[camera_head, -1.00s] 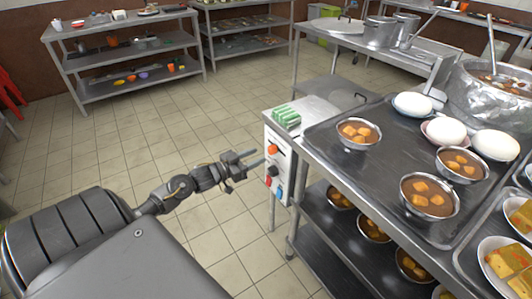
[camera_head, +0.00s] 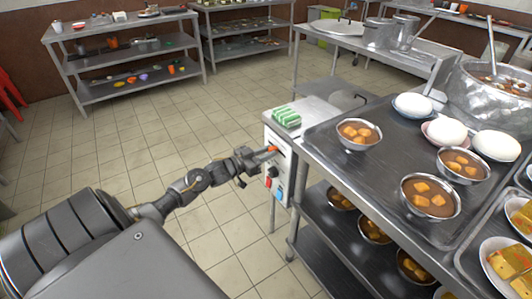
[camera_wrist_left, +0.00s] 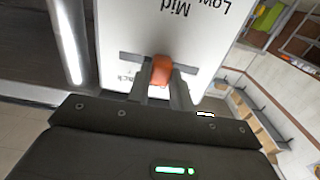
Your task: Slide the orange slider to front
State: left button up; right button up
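The orange slider (camera_head: 272,149) sits on the upper part of a white control panel (camera_head: 284,163) on the end of a metal unit. In the left wrist view the orange slider (camera_wrist_left: 161,70) stands out from a dark slot, near upside-down printed words, "Mid" and "Low" among them. My left gripper (camera_head: 262,154) is at the panel. In the left wrist view its two fingers (camera_wrist_left: 160,84) are apart, one on each side of the slider, with a gap showing on the left side. Contact on the right side is unclear. My right gripper is not in view.
Below the slider are a black knob (camera_head: 272,171) and a blue control (camera_head: 278,193). Green items (camera_head: 286,117) lie on top of the unit. A steel table (camera_head: 318,140) with bowls stands right beside it. The tiled floor (camera_head: 140,150) at left is clear.

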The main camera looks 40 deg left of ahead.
aim_at(270, 142)
pick_arm(q)
grip_shut()
